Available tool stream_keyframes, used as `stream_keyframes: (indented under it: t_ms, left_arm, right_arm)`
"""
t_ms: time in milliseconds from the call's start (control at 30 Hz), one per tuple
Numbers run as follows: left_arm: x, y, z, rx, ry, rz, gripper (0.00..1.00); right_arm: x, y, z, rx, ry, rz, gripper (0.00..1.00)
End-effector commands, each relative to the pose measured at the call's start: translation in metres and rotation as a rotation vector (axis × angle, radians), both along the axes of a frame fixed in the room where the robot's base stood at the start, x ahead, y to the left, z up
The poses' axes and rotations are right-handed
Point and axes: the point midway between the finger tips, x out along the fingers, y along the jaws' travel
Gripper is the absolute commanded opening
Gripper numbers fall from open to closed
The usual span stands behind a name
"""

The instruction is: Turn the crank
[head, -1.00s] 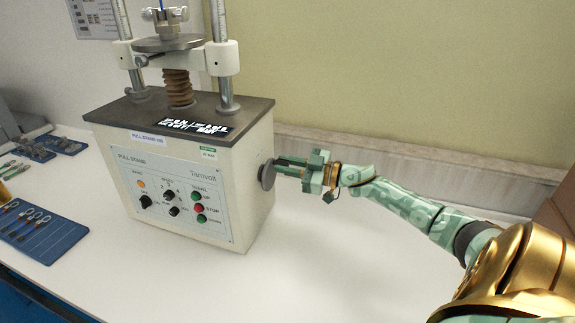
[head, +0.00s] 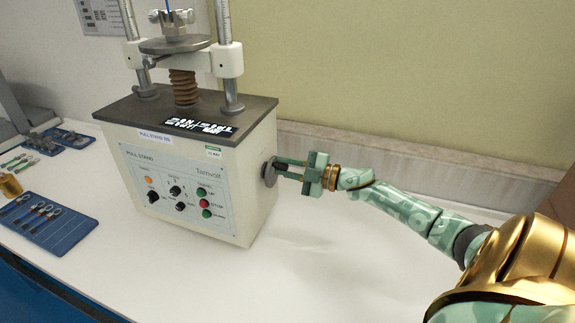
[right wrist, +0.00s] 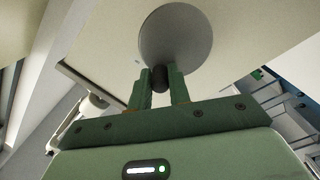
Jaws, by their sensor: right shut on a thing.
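The crank (head: 268,172) is a grey disc on the right side wall of the white pull stand (head: 240,185). In the right wrist view the crank's disc (right wrist: 176,38) faces me, with a small dark knob (right wrist: 159,78) at its lower edge. My right gripper (head: 277,168) reaches in from the right to the crank. In the right wrist view its two green fingers (right wrist: 165,80) stand on either side of the knob and are shut on it. My left gripper is not in view.
A blue tray (head: 72,236) with several tools lies at the left, beside a brass cylinder (head: 10,185). More small tools lie behind it. The white table (head: 330,265) is clear in front and to the right of the stand. A wall stands close behind.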

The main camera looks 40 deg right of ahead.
Motion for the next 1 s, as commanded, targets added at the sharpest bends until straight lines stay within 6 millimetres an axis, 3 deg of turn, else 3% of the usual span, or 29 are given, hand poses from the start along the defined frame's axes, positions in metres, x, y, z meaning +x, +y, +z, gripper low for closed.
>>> stream_keyframes:
  t_ms: [733, 767, 833, 1000]
  left_arm:
    - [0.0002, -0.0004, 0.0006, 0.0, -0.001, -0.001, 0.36]
    - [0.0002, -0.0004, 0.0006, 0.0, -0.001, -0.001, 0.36]
    - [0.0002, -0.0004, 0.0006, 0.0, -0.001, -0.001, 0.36]
    - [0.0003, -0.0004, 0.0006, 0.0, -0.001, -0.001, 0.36]
  right_arm:
    - [-0.0017, 0.0032, -0.0025, -0.078, -0.039, 0.001, 0.0]
    - [-0.0017, 0.0032, -0.0025, -0.077, -0.038, 0.001, 0.24]
    - [-0.0017, 0.0031, -0.0024, -0.078, -0.039, 0.001, 0.41]
    - [-0.0015, 0.0029, -0.0018, -0.078, -0.039, 0.001, 0.41]
